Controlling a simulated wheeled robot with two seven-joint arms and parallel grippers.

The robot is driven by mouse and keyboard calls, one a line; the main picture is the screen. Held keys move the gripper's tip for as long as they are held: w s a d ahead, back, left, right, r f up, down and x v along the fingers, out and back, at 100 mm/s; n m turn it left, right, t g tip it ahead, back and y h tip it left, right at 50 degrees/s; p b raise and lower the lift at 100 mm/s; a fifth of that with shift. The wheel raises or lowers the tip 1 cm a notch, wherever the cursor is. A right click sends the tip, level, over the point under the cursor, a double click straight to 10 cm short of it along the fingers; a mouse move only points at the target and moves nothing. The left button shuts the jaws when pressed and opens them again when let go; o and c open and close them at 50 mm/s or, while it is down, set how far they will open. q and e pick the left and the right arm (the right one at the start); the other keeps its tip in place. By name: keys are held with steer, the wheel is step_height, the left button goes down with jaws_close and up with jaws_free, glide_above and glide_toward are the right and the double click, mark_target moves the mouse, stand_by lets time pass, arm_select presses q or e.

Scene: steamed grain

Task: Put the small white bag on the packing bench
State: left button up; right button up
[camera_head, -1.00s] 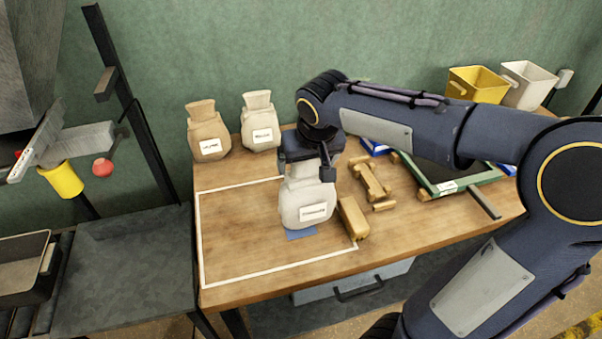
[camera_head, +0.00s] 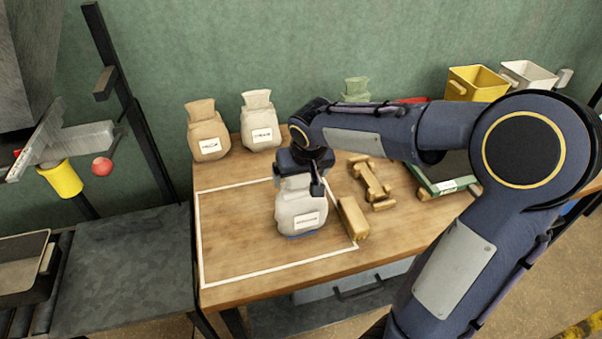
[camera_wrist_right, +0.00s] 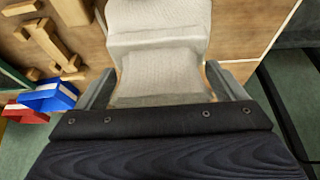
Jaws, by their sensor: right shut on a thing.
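The small white bag (camera_head: 300,208) with a printed label is at the right part of the white outlined area on the wooden packing bench (camera_head: 240,240). My right gripper (camera_head: 300,184) is above it, shut on its neck; the bag stands about upright. In the right wrist view the bag (camera_wrist_right: 158,70) lies between the two fingers (camera_wrist_right: 165,85). A blue patch shows just under the bag's lower edge; whether the bag touches the bench I cannot tell. My left gripper is not in view.
A tan bag (camera_head: 208,135) and another pale bag (camera_head: 260,125) stand at the back left. A wooden block (camera_head: 353,218) is close right of the held bag, with a wooden piece (camera_head: 372,185) behind. The outlined area's left is clear.

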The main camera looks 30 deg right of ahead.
steer(key=o, duration=1.8)
steer(key=shift+f, duration=0.1)
steer(key=shift+r, duration=0.45)
steer(key=v, duration=1.1)
steer(key=s+a+f+y, duration=0.1)
steer(key=s+a+f, duration=0.1)
steer(key=s, duration=0.4)
steer(key=s+a+f+t+y, duration=0.1)
steer(key=s+a+f+y, duration=0.1)
steer(key=s+f, duration=0.2)
steer(key=s+a+f+n+y, duration=0.1)
steer(key=s+a+f, duration=0.1)
steer(key=s, duration=0.6)
steer(key=shift+s+a+f+y+p, duration=0.15)
steer(key=shift+a+f+y+p, duration=0.1)
steer(key=shift+f+y+p, duration=0.25)
